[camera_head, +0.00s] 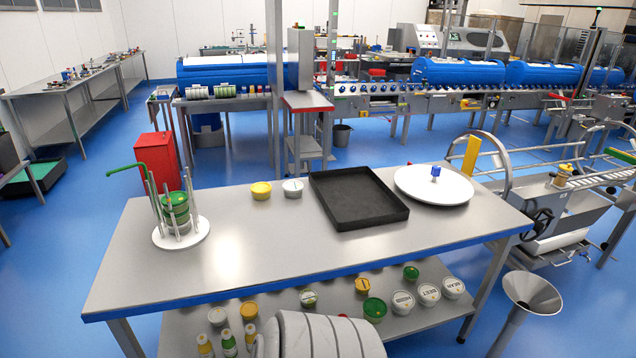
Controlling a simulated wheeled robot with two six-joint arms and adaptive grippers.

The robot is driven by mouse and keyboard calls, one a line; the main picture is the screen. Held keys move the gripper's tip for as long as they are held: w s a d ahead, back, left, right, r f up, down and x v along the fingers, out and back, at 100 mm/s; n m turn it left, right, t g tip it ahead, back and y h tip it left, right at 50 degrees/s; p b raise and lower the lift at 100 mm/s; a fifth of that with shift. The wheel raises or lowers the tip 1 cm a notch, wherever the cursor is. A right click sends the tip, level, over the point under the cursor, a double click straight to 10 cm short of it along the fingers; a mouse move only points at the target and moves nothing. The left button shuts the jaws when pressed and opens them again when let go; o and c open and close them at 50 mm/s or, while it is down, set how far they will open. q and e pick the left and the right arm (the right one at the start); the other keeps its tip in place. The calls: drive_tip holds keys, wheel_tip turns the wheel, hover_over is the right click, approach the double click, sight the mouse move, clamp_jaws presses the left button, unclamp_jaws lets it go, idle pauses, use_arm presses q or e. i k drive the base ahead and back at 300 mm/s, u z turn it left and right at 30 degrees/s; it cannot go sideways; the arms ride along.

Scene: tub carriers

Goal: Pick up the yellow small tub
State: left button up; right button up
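A small yellow tub (261,191) stands upright on the steel table (240,250), near its back edge and left of centre. A white tub (292,188) stands just to its right, with a small gap between them. More tubs with yellow lids, one at the left (249,311) and one near the middle (362,286), sit on the shelf below the tabletop. Neither of my grippers shows in the head view. Nothing touches or covers the yellow tub on the table.
A carrier (181,233) with a white round base, upright rods and stacked green tubs stands at the table's left. A black tray (357,198) and a white round plate (433,187) with a blue knob lie to the right. The table's front middle is clear.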

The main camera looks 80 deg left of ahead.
sight(260, 191)
drive_tip(key=u, duration=2.65)
